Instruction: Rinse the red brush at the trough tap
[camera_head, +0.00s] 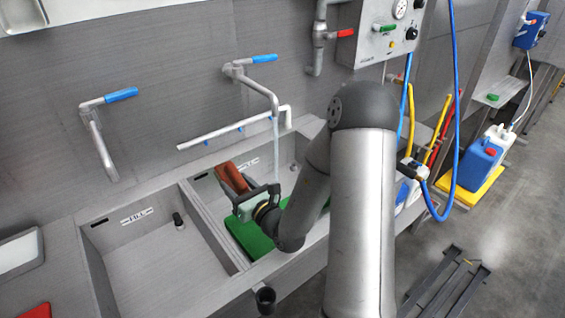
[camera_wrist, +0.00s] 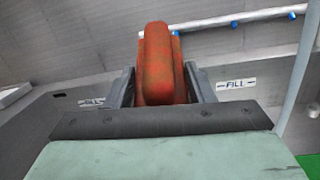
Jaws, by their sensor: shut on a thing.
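The red brush (camera_head: 230,177) is held over the right trough basin. In the wrist view the brush (camera_wrist: 157,65) stands between the two fingers, its red face mottled with greenish-brown smears. My gripper (camera_head: 241,194) is shut on it; both fingers also show in the wrist view (camera_wrist: 160,92). The trough tap (camera_head: 262,82) has a blue lever and a spout over the right basin. A thin pale stream (camera_head: 276,150) hangs below the spout, to the right of the brush and apart from it. The stream also shows in the wrist view (camera_wrist: 298,75).
A green board (camera_head: 248,238) lies in the right basin under my gripper. The left basin (camera_head: 165,265) has an upright dark plug and a second blue-levered tap (camera_head: 100,125) above. A spray pipe (camera_head: 230,130) runs along the wall.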

